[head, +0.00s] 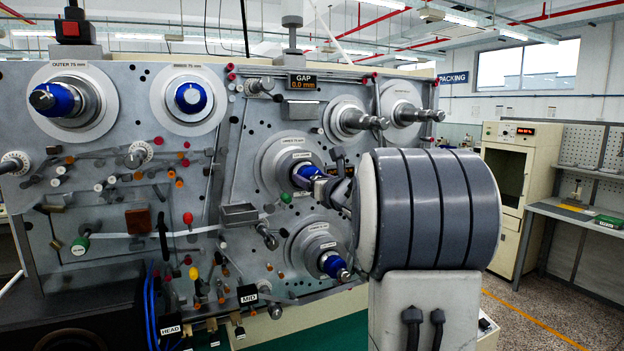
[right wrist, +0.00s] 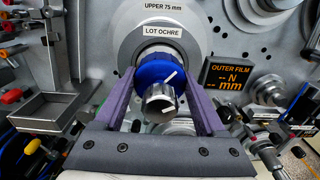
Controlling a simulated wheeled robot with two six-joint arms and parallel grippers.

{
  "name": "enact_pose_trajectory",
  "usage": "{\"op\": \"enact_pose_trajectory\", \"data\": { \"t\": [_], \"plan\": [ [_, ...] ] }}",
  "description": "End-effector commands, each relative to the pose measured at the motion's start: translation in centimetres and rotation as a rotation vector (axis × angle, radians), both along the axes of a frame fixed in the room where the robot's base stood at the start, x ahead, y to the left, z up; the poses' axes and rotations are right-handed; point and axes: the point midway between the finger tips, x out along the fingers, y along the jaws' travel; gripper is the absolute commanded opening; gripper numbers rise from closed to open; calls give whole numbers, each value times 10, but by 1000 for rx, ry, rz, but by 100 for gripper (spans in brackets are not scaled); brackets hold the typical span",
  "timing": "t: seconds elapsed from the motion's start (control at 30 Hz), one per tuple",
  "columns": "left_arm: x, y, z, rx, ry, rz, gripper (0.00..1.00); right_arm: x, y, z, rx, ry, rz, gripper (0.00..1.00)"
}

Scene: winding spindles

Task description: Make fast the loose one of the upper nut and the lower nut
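The upper spindle (head: 276,160) stands in the machine face, labelled UPPER 75 mm in the right wrist view. Its upper nut (right wrist: 153,74) is a blue collar, with a silver knob bearing a white line in front. My right gripper (right wrist: 157,76) has one purple finger on each side of the blue collar, with no clear gap at either fingertip. In the head view the upper nut (head: 309,173) is partly covered by my right gripper. The lower nut (head: 333,264), blue with a silver end, sits on the lower spindle, clear of the gripper. My left gripper is not in view.
A GAP display (head: 303,81) reads 0.0 mm. A small grey tray (head: 239,214) and a green-tipped knob (head: 286,198) are left of the upper spindle. Other spindles (head: 191,97) stand above. An OUTER FILM display (right wrist: 231,76) is right of the gripper.

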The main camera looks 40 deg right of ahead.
Motion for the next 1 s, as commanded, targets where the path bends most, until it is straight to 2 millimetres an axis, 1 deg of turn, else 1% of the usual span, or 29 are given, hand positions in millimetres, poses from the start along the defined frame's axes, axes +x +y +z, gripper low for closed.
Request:
{"op": "enact_pose_trajectory", "data": {
  "t": [0.27, 0.47, 0.7, 1.0],
  "plan": [
    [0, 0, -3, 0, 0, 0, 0, 0, 0, -1, 25, -6, -1, 17],
    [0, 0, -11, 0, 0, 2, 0, 0, 0, -2, 114, -30, -1, 17],
    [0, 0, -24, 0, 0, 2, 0, -1, -1, -2, 307, -76, -1, 17],
    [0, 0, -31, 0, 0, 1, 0, -1, -1, -1, 584, -142, -2, 17]
  ]
}}
